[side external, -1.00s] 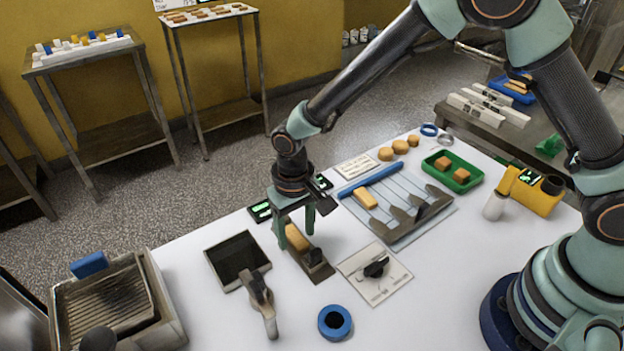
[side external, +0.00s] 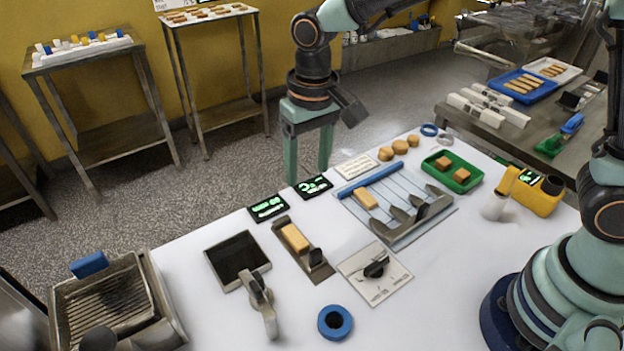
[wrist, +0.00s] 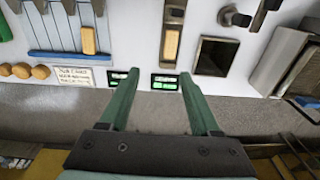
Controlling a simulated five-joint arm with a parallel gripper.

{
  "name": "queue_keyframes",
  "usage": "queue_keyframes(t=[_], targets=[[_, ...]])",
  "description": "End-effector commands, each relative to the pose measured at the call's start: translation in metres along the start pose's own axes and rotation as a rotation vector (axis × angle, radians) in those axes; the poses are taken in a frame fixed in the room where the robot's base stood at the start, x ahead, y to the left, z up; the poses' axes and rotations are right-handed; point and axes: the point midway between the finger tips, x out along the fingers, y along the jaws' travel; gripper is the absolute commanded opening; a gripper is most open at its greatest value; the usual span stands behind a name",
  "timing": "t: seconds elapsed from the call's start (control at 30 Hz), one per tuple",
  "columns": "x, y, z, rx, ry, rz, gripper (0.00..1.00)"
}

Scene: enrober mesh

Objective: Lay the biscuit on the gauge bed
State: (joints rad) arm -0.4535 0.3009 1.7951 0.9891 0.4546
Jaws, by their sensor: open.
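A tan, oblong biscuit (side external: 295,237) lies flat, lengthwise, in a narrow brown metal channel (side external: 318,270) that looks like the gauge bed. A dark block stands at the channel's near end. The biscuit (wrist: 171,44) also shows in the wrist view, lying in the same channel (wrist: 174,14). My gripper (side external: 308,170) is open and empty, raised beyond the table's far edge, behind and clear of the biscuit. In the wrist view its two fingers (wrist: 155,84) are spread apart with nothing between them.
A similar biscuit (side external: 366,197) lies on the laned rack (side external: 425,234) to the right. Two lit displays (side external: 314,186) sit behind the channel. A dark square bin (side external: 219,273), a knob plate (side external: 361,289) and a blue ring (side external: 334,322) stand around it. A green tray (side external: 463,187) is farther right.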

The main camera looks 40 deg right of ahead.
Motion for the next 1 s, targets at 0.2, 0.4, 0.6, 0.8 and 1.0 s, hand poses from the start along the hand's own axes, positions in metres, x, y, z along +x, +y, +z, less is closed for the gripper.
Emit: queue_keyframes(t=[0.2,0.4,0.6,0.8,1.0], targets=[[-0.055,0.066,0.012,0.007,0.131,-0.035,0.64],[-0.086,0.119,0.039,0.005,0.254,-0.035,0.64],[-0.1,0.161,0.07,0.001,0.366,-0.009,0.64],[-0.101,0.181,0.088,-0.005,0.43,0.018,0.64],[-0.1,0.184,0.092,-0.007,0.441,0.025,0.64]])
